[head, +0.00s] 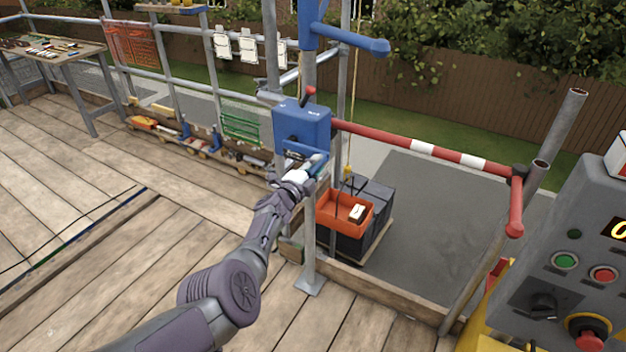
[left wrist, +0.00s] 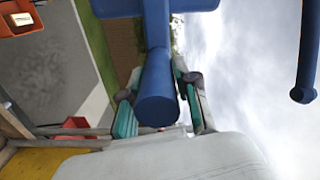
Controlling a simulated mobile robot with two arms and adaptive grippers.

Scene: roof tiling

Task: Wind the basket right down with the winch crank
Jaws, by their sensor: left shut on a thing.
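The blue winch (head: 302,125) is fixed to a grey post at the platform edge, with a small red lever on top. My left gripper (head: 311,165) is shut on the crank handle. In the left wrist view the blue crank handle (left wrist: 157,95) lies between the two teal-padded fingers. The orange-red basket (head: 336,206) hangs by a rope and yellow hook beyond the platform edge, with a small pale item inside. It also shows in the left wrist view (left wrist: 14,27). I cannot tell whether it touches anything below. My right gripper is out of view.
Dark crates (head: 374,196) on a pallet show behind the basket. A red-and-white barrier bar (head: 423,148) spans the gap to the right. A control panel (head: 572,265) stands at the right. A workbench (head: 62,50) is far left. The plank floor at left is largely clear.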

